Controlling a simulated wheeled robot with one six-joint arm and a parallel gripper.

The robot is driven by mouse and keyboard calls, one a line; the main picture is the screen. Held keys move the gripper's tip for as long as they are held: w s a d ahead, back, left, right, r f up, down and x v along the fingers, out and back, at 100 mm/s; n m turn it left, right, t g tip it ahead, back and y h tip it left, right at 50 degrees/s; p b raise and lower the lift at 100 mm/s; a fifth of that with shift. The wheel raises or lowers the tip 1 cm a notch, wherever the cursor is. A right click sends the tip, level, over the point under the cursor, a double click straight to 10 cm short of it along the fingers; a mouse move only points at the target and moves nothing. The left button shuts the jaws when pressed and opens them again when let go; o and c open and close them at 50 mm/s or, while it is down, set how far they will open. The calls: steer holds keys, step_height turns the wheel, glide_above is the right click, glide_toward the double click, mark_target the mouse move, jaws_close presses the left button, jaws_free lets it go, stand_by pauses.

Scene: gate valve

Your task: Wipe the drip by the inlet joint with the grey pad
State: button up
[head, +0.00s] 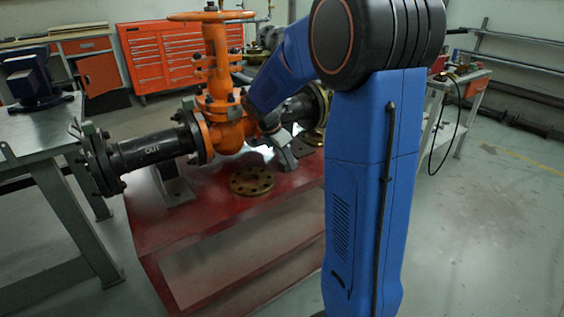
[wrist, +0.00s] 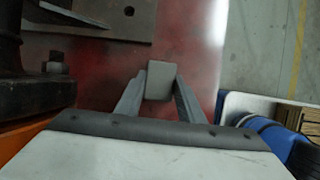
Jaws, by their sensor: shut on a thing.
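My gripper (wrist: 160,84) is shut on the grey pad (wrist: 160,76) in the wrist view, with one finger on each side of it. The pad is held over the red bench top (wrist: 100,75). I cannot tell whether it touches the surface. In the head view my gripper (head: 283,147) is low beside the orange gate valve (head: 218,105), on its right side. The pipe marked OUT (head: 150,148) leaves the valve to the left. The inlet flange (head: 319,104) is on the right, partly hidden by my arm. I cannot make out the drip in either view.
A loose brass flange (head: 251,181) lies on the red bench in front of the valve. In the wrist view a dark flange with a bolt (wrist: 35,95) is close on the left, and a grey plate (wrist: 125,18) lies above the pad. A steel table (head: 40,130) stands at left.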

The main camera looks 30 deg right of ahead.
mark_target(281, 168)
steer(key=shift+w+d, duration=0.1)
steer(key=shift+d, duration=1.8)
steer(key=shift+c, duration=1.4)
steer(key=shift+a+r, duration=0.1)
steer(key=shift+a, duration=3.55)
steer(key=shift+f, duration=0.25)
